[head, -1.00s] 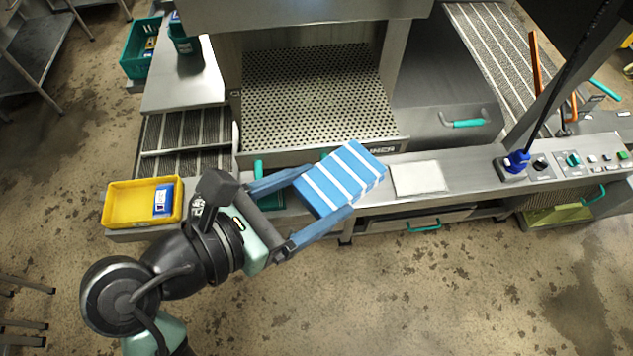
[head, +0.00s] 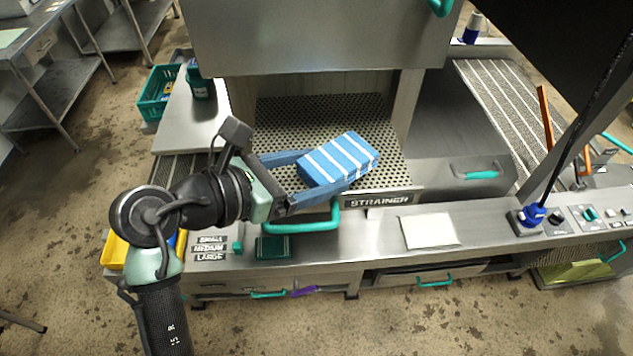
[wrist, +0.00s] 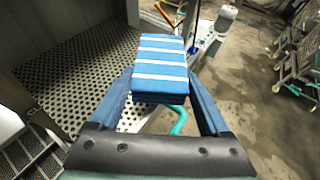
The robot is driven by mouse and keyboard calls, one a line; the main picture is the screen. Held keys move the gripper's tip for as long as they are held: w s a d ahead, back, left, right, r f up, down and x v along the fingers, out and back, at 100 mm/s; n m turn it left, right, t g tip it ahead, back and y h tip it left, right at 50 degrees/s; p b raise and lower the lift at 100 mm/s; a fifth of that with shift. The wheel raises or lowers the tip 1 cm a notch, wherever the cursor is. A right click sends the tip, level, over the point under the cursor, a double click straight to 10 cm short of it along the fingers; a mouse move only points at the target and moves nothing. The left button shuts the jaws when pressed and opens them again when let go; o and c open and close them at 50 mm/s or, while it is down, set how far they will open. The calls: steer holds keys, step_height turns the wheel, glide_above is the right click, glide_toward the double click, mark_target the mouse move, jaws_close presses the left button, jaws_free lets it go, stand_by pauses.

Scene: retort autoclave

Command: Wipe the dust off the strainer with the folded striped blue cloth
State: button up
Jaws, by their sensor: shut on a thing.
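The folded blue cloth with white stripes (head: 338,160) is held between the two blue fingers of my gripper (head: 322,172). In the wrist view the cloth (wrist: 160,65) sits between the fingertips, with its folded layers showing at the near edge. The strainer (head: 290,118) is a perforated metal plate inside the open steel housing, with a "STRAINER" label on its front edge. The cloth is over the strainer's front part in the head view; I cannot tell whether it touches. The strainer also shows in the wrist view (wrist: 80,75) to the left of the cloth. Dust is not clearly distinguishable on the plate.
The steel hood (head: 310,40) overhangs the strainer. A teal handle (head: 310,222) stands below the gripper at the front. A white pad (head: 430,231) lies on the front ledge. A yellow bin (head: 115,252) is partly hidden by my arm. A teal crate (head: 158,92) stands back left.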

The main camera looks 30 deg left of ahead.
steer(key=shift+w+a+f+p, duration=0.15)
steer(key=shift+w+a+f, duration=0.1)
steer(key=shift+w+a, duration=1)
steer(key=shift+w+a+f+p, duration=0.25)
steer(key=shift+w+a, duration=0.55)
steer(key=shift+w, duration=1)
steer(key=shift+w+a+f+p, duration=0.1)
steer(key=shift+w+a+f, duration=0.15)
steer(key=shift+w+a, duration=1)
steer(key=shift+w+d, duration=0.25)
